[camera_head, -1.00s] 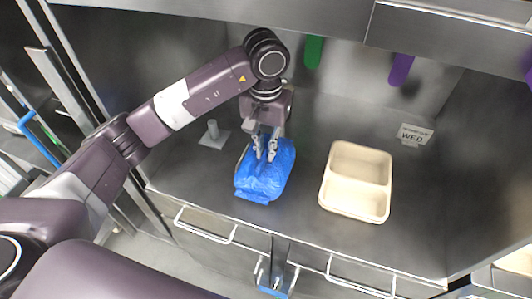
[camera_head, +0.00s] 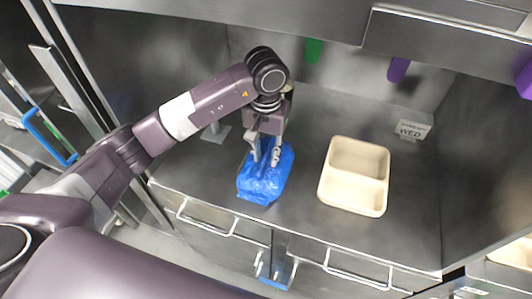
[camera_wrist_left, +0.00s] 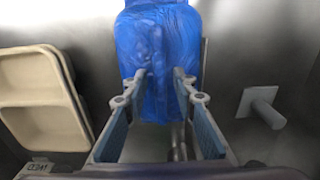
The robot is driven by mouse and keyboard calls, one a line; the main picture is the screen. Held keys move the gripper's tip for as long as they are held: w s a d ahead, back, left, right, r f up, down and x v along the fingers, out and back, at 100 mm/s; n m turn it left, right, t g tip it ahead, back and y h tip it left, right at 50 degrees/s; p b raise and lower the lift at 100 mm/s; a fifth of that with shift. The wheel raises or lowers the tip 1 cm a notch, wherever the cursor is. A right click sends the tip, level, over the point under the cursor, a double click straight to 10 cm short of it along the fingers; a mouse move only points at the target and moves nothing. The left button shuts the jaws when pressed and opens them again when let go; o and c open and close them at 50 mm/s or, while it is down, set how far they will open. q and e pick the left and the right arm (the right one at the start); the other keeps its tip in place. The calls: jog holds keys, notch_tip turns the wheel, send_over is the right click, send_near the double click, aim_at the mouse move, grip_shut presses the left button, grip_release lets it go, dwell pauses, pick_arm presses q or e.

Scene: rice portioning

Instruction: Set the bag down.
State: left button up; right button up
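The blue bag (camera_head: 262,184) rests on the steel counter (camera_head: 310,120), left of the beige tray. In the left wrist view the bag (camera_wrist_left: 160,30) fills the top middle, crumpled. My left gripper (camera_head: 266,156) points down at the bag's upper part. Its fingers stand apart, and in the left wrist view the fingertips (camera_wrist_left: 160,78) show a clear gap with blue bag surface between and beyond them. Whether the tips still touch the bag cannot be told. My right gripper is not in view.
A beige two-compartment tray (camera_head: 355,176) stands right of the bag, apparently empty; it also shows in the left wrist view (camera_wrist_left: 40,95). A short metal post on a plate (camera_head: 215,133) stands left of my gripper.

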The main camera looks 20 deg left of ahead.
pick_arm(q)
jog(key=shift+r, duration=0.15)
jog(key=shift+w+r, duration=0.1)
jog(key=shift+r, duration=0.1)
notch_tip(320, 180, up, 5)
jog(key=shift+r+b, duration=0.15)
jog(key=shift+b, duration=0.8)
jog(key=shift+r, duration=0.9)
